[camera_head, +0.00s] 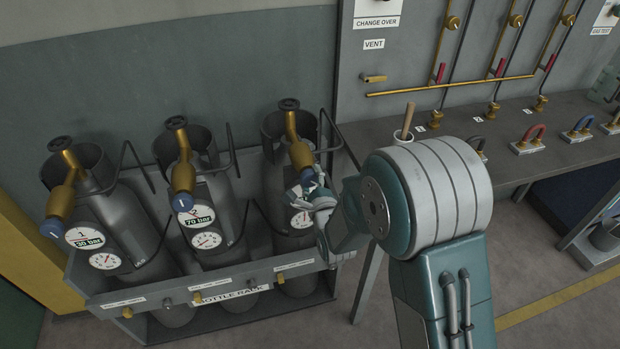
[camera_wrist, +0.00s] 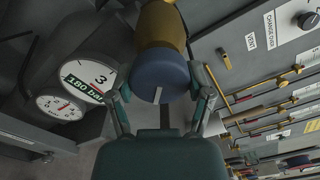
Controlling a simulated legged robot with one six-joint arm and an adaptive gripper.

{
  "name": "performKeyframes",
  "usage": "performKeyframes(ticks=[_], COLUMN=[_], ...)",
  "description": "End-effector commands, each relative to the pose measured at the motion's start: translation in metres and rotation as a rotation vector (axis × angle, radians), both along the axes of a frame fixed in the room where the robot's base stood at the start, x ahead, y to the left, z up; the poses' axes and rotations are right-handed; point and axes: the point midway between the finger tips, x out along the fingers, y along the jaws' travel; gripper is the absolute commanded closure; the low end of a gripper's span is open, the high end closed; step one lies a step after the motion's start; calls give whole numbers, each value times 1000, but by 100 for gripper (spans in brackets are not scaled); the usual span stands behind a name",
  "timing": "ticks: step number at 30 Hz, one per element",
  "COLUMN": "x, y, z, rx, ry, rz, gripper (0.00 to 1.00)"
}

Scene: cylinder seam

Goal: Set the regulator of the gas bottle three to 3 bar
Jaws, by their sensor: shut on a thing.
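Gas bottle three (camera_head: 280,200) is the rightmost grey bottle in the rack. Its brass regulator (camera_head: 300,152) hangs from the valve and also shows at the top of the wrist view (camera_wrist: 160,24). The regulator's blue knob (camera_wrist: 160,72) carries a white mark on its face. My gripper (camera_wrist: 160,84) is shut on this knob, one finger on each side. The upper dial (camera_wrist: 88,76) reads 3 and 180 bar. The lower gauge (camera_wrist: 61,106) is too small to read; in the head view my gripper (camera_head: 314,194) partly covers the dials.
Bottles one (camera_head: 125,225) and two (camera_head: 215,215) stand to the left, labelled 30 bar and 70 bar. The bottle rack's front rail (camera_head: 215,288) carries several brass knobs.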

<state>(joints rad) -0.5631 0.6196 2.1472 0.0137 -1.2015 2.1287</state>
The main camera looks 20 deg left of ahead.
Motion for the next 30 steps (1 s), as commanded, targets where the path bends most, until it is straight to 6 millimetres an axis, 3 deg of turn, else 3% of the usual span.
performKeyframes(ticks=[6,7,8,9,23,30], x=[-1,-1,-1,-1,-3,-34], y=[-4,-4,-4,-3,-2,-21], z=[-7,-8,-8,-7,-3,-3], rx=[-10,-10,-11,-10,-6,-6], ry=[17,17,17,17,6,7], rz=[-7,-7,-6,-5,-1,-1], gripper=[81,20,7,0,0,0])
